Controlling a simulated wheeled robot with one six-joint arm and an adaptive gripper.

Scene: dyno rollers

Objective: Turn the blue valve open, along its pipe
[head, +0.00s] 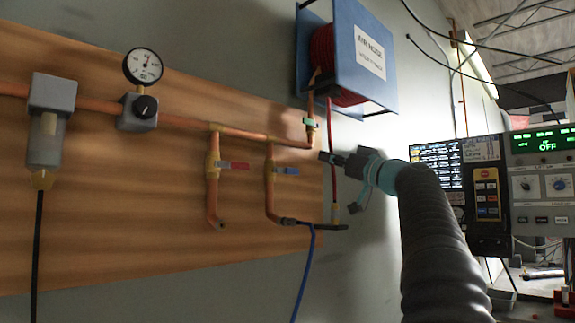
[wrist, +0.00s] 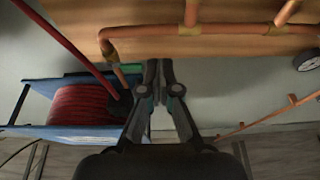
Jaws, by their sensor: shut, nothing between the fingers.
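The blue valve handle (head: 286,170) sits on a vertical copper drop pipe (head: 270,190) on the wooden board. The handle lies level, pointing right, across its pipe. My gripper (head: 324,156) is to the right of the blue handle and a little higher in the head view, apart from it. In the wrist view my gripper (wrist: 159,64) has its fingers together and empty, close to the copper pipe. The blue handle does not show clearly in the wrist view.
A red valve handle (head: 236,165) is left of the blue one. A green handle (head: 310,122) is above my gripper; it also shows beside my fingers in the wrist view (wrist: 131,68). The hose reel (head: 362,50) hangs above. A blue hose (head: 304,270) hangs below.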

